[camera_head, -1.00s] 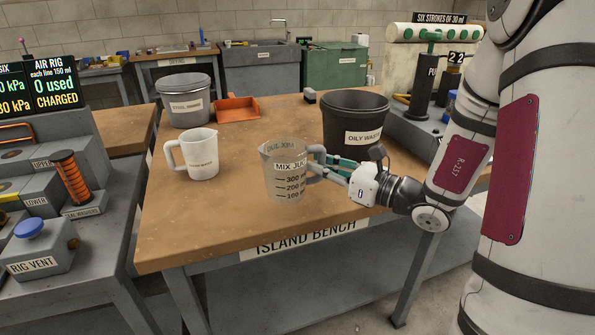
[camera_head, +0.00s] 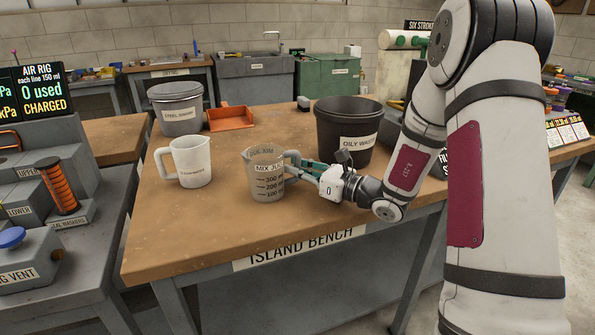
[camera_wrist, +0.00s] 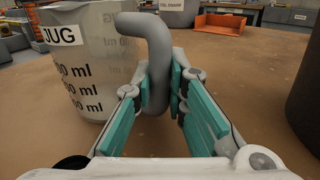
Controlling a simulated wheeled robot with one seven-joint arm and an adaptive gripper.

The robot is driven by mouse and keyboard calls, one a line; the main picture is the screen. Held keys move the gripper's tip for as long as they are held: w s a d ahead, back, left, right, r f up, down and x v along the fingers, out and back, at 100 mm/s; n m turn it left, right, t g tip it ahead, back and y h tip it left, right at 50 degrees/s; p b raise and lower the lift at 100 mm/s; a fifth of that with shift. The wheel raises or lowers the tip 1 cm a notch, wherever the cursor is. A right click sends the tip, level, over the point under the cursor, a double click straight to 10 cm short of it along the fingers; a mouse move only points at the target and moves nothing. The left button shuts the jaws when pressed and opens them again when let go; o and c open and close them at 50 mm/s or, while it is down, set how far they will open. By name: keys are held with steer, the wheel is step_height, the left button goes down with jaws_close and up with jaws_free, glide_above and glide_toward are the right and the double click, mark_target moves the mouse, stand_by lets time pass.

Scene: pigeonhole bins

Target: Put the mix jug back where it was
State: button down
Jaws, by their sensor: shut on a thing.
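The mix jug (camera_head: 266,180) is a see-through grey measuring jug with a "MIX JUG" label and ml marks. It is upright at the island bench (camera_head: 200,232), near the front middle; I cannot tell whether its base touches the top. My gripper (camera_head: 297,170) comes from the right and is shut on the jug's handle. In the wrist view the teal finger pads (camera_wrist: 163,88) close on both sides of the grey handle (camera_wrist: 155,60), and the jug body (camera_wrist: 85,70) stands to the left. The jug looks empty.
A white jug (camera_head: 190,162) stands left of the mix jug. The black oily waste bin (camera_head: 345,118) stands close behind my gripper. A lidded grey bucket (camera_head: 178,115) and an orange tray (camera_head: 230,117) are at the back. The bench's front left is clear.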

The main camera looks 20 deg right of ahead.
steer(key=shift+f, duration=0.1)
steer(key=c, duration=1.6)
jaws_free()
